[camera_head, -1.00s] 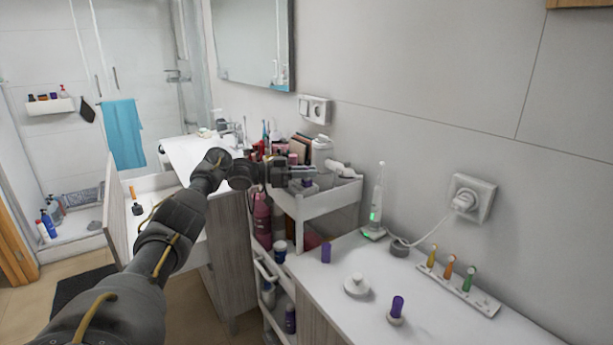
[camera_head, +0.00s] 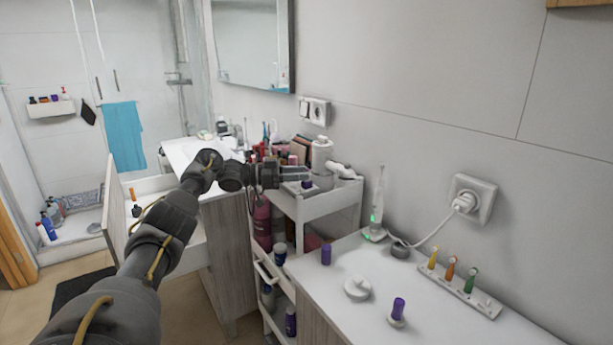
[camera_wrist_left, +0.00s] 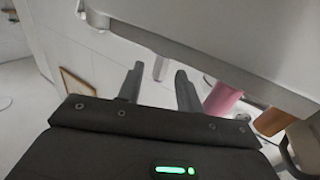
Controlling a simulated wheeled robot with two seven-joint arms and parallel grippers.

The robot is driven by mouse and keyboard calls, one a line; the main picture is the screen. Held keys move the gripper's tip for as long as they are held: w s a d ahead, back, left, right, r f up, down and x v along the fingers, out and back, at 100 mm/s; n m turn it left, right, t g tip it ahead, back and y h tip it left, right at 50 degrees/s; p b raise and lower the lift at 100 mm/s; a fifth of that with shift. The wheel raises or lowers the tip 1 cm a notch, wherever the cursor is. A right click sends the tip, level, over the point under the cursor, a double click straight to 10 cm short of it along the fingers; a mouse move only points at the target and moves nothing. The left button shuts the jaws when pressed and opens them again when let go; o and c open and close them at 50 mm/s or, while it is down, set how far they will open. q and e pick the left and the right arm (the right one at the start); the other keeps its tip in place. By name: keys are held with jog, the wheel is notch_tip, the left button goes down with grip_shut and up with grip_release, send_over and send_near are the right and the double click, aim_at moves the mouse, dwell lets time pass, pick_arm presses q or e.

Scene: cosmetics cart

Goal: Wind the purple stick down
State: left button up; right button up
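A purple stick (camera_head: 398,308) stands upright in a small white base on the white counter. A separate purple cylinder (camera_head: 326,254) stands further back on the counter, near its left edge. A small dark purple item (camera_head: 307,184) shows at the cart's top tray, close to my left gripper's tips. My left gripper (camera_head: 296,175) is over the cart's top tray, well away from the counter items. In the left wrist view its two fingers (camera_wrist_left: 158,88) are apart, and I see nothing held between them. My right gripper is not in view.
The white cart (camera_head: 329,206) holds many bottles. On the counter are a round white piece (camera_head: 357,287), an electric toothbrush (camera_head: 376,208) with its cord, and a rack of coloured brush heads (camera_head: 461,289). The counter's front part is clear.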

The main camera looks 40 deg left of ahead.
pick_arm(q)
jog(key=b+v, duration=0.1)
jog(key=v, duration=0.7)
jog(key=shift+a+b, duration=0.25)
jog(key=shift+b, duration=0.05)
jog(key=shift+s+f, duration=0.1)
jog(key=shift+f, duration=0.1)
